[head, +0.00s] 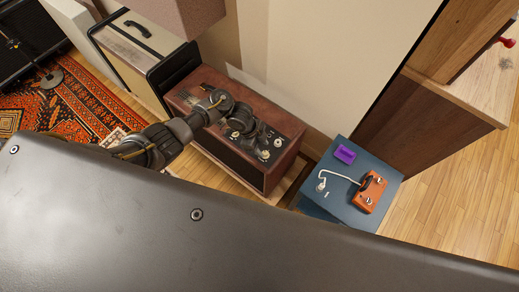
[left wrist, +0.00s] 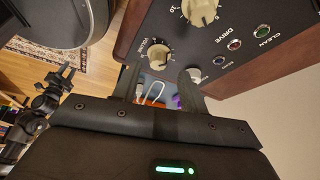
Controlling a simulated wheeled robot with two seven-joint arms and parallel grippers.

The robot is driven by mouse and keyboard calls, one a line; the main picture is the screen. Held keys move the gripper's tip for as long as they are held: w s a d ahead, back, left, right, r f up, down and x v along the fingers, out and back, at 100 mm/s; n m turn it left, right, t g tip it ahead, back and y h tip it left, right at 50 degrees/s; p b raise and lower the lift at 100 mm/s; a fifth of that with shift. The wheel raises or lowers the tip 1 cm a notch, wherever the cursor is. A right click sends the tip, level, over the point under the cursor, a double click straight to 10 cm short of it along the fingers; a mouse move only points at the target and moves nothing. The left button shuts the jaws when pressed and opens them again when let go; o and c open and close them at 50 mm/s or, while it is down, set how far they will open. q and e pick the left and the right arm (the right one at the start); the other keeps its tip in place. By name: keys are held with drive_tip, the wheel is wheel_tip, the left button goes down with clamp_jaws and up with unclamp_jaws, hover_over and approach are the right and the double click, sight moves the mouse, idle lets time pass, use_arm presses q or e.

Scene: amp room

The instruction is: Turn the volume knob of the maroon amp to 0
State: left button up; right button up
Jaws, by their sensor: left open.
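The maroon amp (head: 215,85) stands against the wall in the head view, with cream knobs on its top panel. My left gripper (head: 256,139) is over that panel and hides part of it. In the left wrist view the volume knob (left wrist: 159,55) is cream, with the label VOLUME beside it. My open left gripper (left wrist: 161,84) has one finger to each side of the knob's near edge. I cannot tell whether the fingers touch it. The knob's pointer setting is too small to read. A dark jointed arm at the left of the wrist view looks like my right arm; its jaws are unclear.
Other knobs, including the large drive knob (left wrist: 200,10), and lamps sit close by on the panel. A blue stand (head: 335,205) with an orange pedal (head: 369,194) and a purple box (head: 345,154) is right of the amp. A cream amp (head: 140,45) stands left.

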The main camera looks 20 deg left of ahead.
sight(265, 152)
use_arm(q)
drive_tip(key=shift+b+x, duration=0.3)
drive_tip(key=shift+x, duration=1.2)
